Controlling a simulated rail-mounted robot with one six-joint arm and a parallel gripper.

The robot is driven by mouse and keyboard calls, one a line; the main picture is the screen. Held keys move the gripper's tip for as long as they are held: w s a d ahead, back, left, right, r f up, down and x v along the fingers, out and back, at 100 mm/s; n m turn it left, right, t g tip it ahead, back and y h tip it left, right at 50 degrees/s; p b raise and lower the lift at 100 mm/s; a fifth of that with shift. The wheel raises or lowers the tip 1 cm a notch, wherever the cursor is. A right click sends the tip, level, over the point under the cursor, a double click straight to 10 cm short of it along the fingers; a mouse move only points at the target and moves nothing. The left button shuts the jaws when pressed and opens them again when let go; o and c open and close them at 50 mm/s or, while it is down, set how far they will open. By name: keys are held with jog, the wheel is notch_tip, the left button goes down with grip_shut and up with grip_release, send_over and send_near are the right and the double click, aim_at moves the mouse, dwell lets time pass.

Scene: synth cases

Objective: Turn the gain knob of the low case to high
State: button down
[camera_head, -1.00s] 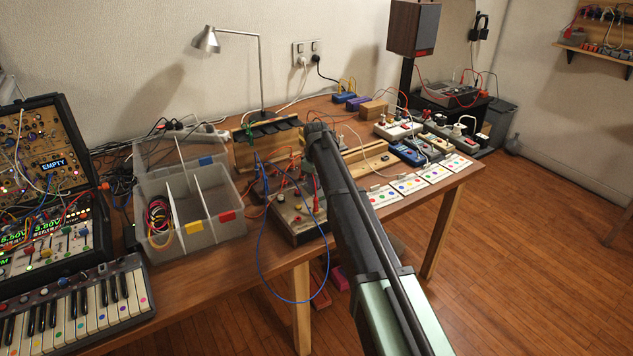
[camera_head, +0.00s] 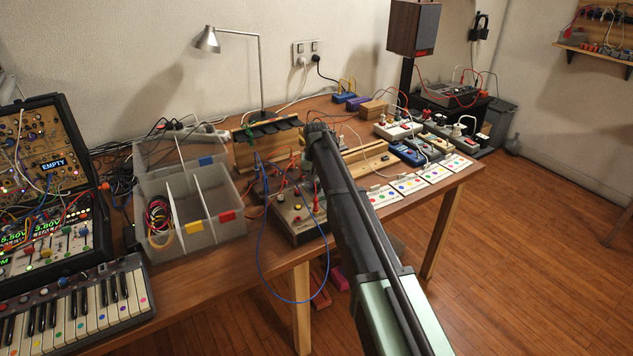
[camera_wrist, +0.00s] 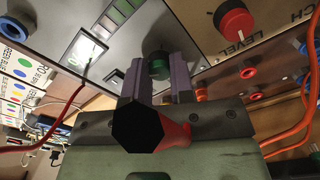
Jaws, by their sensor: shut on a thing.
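The low case (camera_head: 297,222), a brown-grey box with knobs and red leads, sits at the table's front edge, partly hidden by my arm. In the wrist view its panel (camera_wrist: 205,25) fills the upper part. My gripper (camera_wrist: 158,76) is shut on a green knob (camera_wrist: 158,62), one finger on each side. The knob's label and pointer are hidden, so I cannot read its setting. A red knob (camera_wrist: 234,20) marked LEVEL stands to the right of it. In the head view my arm hides the fingertips.
A black octagonal end with a red body (camera_wrist: 137,125) covers part of the wrist view. Red leads (camera_wrist: 40,145) run at both sides. A blue cable (camera_head: 262,270) loops over the table edge. A divided grey bin (camera_head: 190,240) stands left of the case.

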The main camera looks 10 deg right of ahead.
aim_at(316, 183)
jog(key=shift+m, duration=1.6)
jog(key=c, duration=1)
grip_release()
notch_tip(316, 183, up, 11)
jog(key=p, duration=1)
jog(key=shift+f+p, duration=0.1)
jog(key=shift+p, duration=0.3)
